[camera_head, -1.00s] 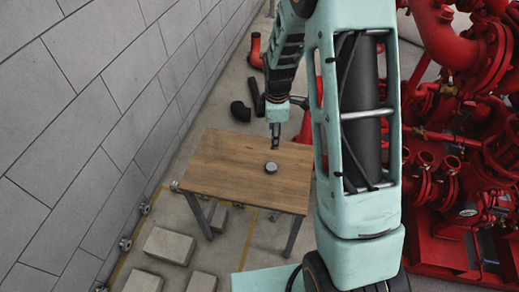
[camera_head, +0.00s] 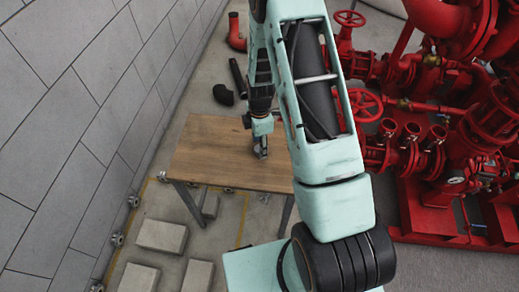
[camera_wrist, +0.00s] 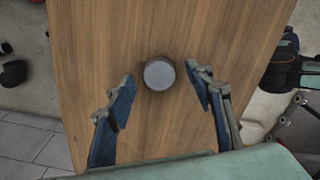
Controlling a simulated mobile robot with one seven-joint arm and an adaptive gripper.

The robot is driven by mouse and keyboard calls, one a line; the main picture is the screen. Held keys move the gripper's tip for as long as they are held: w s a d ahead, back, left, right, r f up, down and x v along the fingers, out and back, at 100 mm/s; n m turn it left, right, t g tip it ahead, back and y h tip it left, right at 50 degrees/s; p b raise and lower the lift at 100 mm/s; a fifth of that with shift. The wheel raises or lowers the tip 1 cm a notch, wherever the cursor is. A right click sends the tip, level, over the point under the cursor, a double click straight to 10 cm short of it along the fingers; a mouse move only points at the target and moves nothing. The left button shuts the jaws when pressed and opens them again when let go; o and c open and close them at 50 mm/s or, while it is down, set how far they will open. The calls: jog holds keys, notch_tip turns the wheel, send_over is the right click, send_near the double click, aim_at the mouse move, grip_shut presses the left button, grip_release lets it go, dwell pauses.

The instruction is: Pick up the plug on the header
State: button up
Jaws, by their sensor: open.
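A short round grey piece (camera_wrist: 159,74), which looks like the plug, stands on the wooden table top (camera_wrist: 110,30) in the wrist view. It is on the table, not on a pipe. My gripper (camera_wrist: 160,84) is open, with one blue-padded finger on each side of the piece in the picture. Gaps show between the fingers and the piece, and I cannot tell the height left between them. In the head view my gripper (camera_head: 261,151) is low over the table's right part and mostly hides the piece.
Red pumps and pipes with handwheels (camera_head: 362,105) stand to the right. A grey block wall (camera_head: 75,110) runs along the left. Pale blocks (camera_head: 162,236) lie on the floor before the table. Black pipe fittings (camera_head: 223,94) lie behind it.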

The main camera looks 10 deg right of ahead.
jog(key=shift+f, duration=0.6)
jog(key=c, duration=1.2)
jog(key=shift+c, duration=0.2)
jog(key=shift+r, duration=0.15)
